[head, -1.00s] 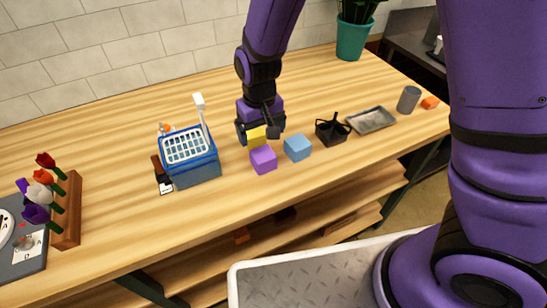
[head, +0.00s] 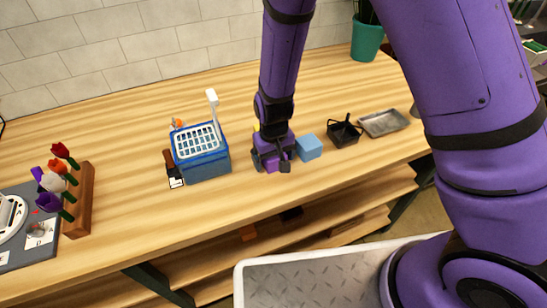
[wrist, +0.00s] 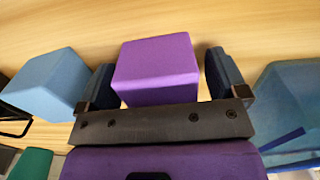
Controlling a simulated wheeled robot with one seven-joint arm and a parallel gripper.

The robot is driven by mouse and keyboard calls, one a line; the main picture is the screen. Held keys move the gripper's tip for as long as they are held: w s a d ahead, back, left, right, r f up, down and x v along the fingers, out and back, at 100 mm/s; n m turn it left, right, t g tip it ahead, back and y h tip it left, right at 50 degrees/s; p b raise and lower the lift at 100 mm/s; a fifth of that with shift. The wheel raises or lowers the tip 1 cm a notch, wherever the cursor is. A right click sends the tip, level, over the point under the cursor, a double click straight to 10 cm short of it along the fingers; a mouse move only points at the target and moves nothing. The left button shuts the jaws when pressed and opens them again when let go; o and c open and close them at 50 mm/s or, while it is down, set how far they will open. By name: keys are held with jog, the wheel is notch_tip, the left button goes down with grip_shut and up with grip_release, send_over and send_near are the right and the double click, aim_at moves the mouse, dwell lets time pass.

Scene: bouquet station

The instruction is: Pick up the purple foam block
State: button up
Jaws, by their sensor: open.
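The purple foam block (wrist: 157,72) sits on the wooden table between the two fingers of my gripper (wrist: 160,62) in the wrist view. A gap shows on each side of it, wider on the right, and the left finger is close to it. In the head view my gripper (head: 271,160) is down at the table over the block, and only a small part of the purple block (head: 271,167) shows between the fingers. My gripper is open and holds nothing.
A light blue block (head: 309,147) stands close on the right. A blue basket (head: 205,165) stands on the left. A black caddy (head: 344,133) and a grey tray (head: 384,122) are farther right.

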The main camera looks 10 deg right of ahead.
jog(key=c, duration=1)
jog(key=shift+o, duration=0.2)
jog(key=shift+r, duration=0.1)
